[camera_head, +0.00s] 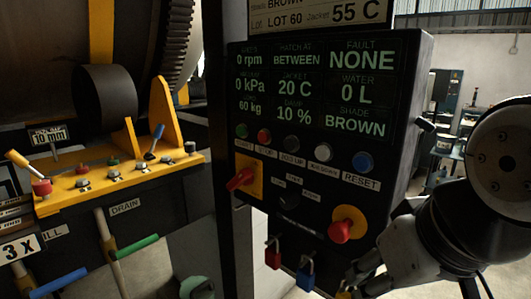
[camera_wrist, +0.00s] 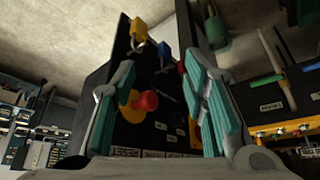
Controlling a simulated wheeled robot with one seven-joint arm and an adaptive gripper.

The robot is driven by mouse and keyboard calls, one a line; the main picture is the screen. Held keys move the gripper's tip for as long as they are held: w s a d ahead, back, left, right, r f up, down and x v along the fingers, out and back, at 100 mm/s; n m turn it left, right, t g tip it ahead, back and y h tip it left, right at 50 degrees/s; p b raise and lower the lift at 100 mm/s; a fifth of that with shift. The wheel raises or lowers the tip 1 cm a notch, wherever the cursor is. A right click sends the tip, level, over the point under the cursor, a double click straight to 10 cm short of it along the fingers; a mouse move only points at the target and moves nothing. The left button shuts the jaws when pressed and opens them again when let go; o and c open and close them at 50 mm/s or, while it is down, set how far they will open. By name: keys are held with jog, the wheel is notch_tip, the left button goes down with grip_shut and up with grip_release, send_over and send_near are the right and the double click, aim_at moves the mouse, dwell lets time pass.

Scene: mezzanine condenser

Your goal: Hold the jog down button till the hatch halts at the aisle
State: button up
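The dark control panel (camera_head: 310,120) fills the middle of the head view. Its display reads "HATCH AT BETWEEN". Below it is a row of round buttons: green, red, black (camera_head: 292,143), white (camera_head: 323,152) and blue. The small labels under the black and white ones are hard to read, so I cannot surely tell which is jog down. My gripper (camera_head: 358,276) is at the panel's lower right, below the button row. In the wrist view my gripper (camera_wrist: 160,80) has its teal-padded fingers wide apart with nothing held. The hatch itself is not identifiable.
A red mushroom knob (camera_head: 340,231) on a yellow base and a red rotary handle (camera_head: 240,179) stick out of the panel. Red (camera_head: 273,253) and blue (camera_head: 306,273) padlocks hang below. A yellow valve bench (camera_head: 115,180) with levers stands left. Open room lies right.

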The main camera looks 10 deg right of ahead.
dwell(0.3)
grip_shut()
dwell(1.1)
